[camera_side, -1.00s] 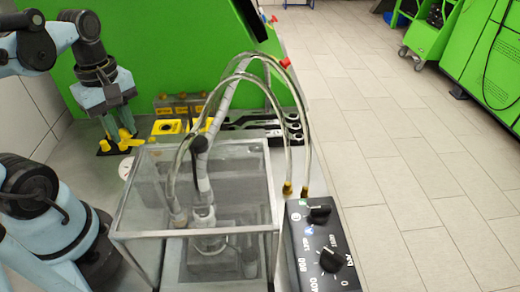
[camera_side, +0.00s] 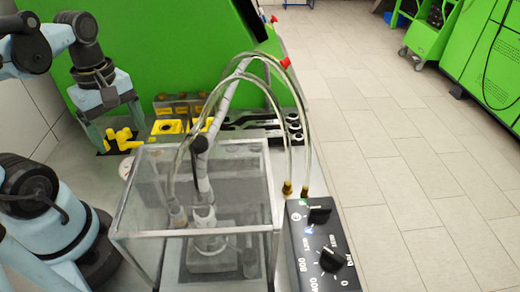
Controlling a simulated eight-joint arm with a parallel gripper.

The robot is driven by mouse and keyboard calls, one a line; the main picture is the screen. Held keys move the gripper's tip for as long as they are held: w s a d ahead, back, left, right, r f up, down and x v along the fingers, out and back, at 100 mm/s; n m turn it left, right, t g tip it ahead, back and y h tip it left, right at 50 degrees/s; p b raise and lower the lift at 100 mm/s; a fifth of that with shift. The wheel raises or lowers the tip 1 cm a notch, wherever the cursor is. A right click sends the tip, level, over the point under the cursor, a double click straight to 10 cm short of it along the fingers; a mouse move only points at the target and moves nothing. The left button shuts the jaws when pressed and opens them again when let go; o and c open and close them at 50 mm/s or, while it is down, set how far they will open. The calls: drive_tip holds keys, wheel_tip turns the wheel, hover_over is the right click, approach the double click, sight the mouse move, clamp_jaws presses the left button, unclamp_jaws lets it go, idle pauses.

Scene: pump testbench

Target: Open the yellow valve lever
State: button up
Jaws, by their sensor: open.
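A yellow valve piece with stubby arms (camera_side: 121,137) sits on a small dark base at the left of the bench. Which of its arms is the lever is too small to tell. My gripper (camera_side: 121,134) points down over it from behind the tank. Its two grey fingers are spread wide, one to the left and one to the right of the yellow piece. They appear apart from it, though contact cannot be told for sure. Nothing is held.
A yellow square block with a round opening (camera_side: 166,127) stands just to the right. A clear tank (camera_side: 148,222) with hoses (camera_side: 307,150) fills the front middle. A black knob panel (camera_side: 313,249) is at front right. A green machine wall (camera_side: 150,50) rises behind.

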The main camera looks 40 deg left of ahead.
drive_tip(key=shift+r, duration=3)
drive_tip(key=w+f+m+t, duration=0.1)
drive_tip(key=w+m, duration=0.1)
drive_tip(key=m, duration=0.1)
drive_tip(key=w+d+f+m+t, duration=0.1)
drive_tip(key=w+m, duration=0.1)
drive_tip(key=m, duration=0.1)
drive_tip(key=w+d+f+m+t, duration=0.1)
drive_tip(key=w+m, duration=0.1)
drive_tip(key=m, duration=0.1)
drive_tip(key=shift+w+d+f+t+y, duration=0.15)
drive_tip(key=shift+w+d+t+y, duration=0.1)
drive_tip(key=shift+w+t+y, duration=0.05)
drive_tip(key=w+d+m+t, duration=0.1)
drive_tip(key=m, duration=0.1)
drive_tip(key=w+d+f+m+t, duration=0.1)
drive_tip(key=d+m, duration=0.1)
drive_tip(key=m, duration=0.1)
drive_tip(key=w+d+m+t, duration=0.1)
drive_tip(key=w+m, duration=0.1)
drive_tip(key=m, duration=0.1)
drive_tip(key=shift+d+f, duration=0.2)
drive_tip(key=shift+f, duration=0.15)
drive_tip(key=shift+w+d+m+t, duration=0.25)
drive_tip(key=shift+d+m+t, duration=0.1)
drive_tip(key=shift+m, duration=0.25)
